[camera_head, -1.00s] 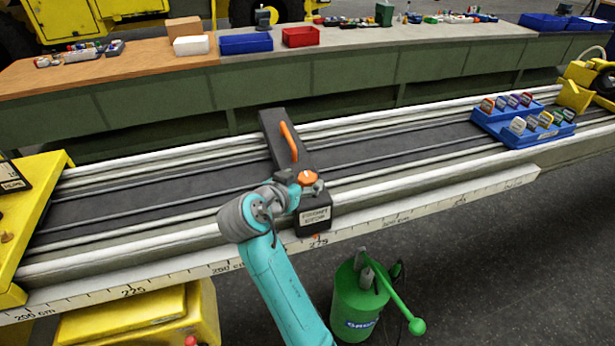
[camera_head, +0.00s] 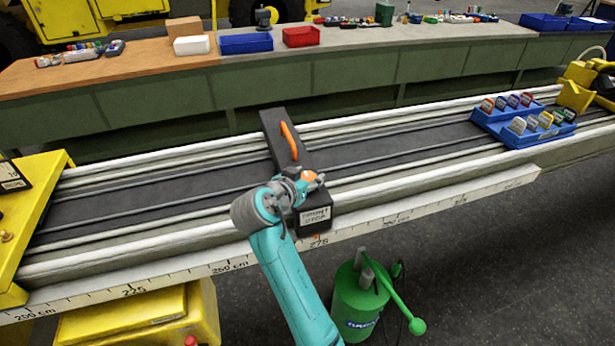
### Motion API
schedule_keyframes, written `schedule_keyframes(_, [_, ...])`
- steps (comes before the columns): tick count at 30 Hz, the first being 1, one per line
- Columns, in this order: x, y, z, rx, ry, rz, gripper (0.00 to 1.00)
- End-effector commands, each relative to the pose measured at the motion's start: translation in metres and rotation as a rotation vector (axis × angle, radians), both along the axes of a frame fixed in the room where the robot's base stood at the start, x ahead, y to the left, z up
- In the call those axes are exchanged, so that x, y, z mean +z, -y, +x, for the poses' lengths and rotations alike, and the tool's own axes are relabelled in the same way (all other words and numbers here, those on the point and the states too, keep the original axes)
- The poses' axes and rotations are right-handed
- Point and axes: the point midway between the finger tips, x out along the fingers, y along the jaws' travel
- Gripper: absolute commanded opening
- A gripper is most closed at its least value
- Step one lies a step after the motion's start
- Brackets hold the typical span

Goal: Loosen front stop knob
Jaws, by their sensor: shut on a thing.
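The front stop (camera_head: 316,216) is a black block lying across the rails, with a label on its near end and an orange handle (camera_head: 289,141) on top. The orange knob (camera_head: 309,175) sits on the near part of the block. My gripper (camera_head: 303,182) is at the knob and shut on it, reaching in from the lower left. The fingers are small here and partly hidden by my wrist. Part of the knob is covered by the gripper.
The long rail bed (camera_head: 400,155) runs across, with a scale (camera_head: 420,210) along its near edge. A blue tray (camera_head: 518,133) with several coloured tags sits on the rails at right. A green canister (camera_head: 355,308) stands on the floor below. A bench runs behind.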

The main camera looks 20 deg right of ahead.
Motion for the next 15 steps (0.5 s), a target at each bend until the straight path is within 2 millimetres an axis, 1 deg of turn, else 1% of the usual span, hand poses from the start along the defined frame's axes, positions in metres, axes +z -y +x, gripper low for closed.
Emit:
schedule_keyframes(8, [-0.0009, 0.0006, -0.0005, 0.054, 0.0, 0.0, 0.17])
schedule_keyframes(15, [-0.0007, 0.0018, -0.001, 0.207, 0.002, 0.002, 0.17])
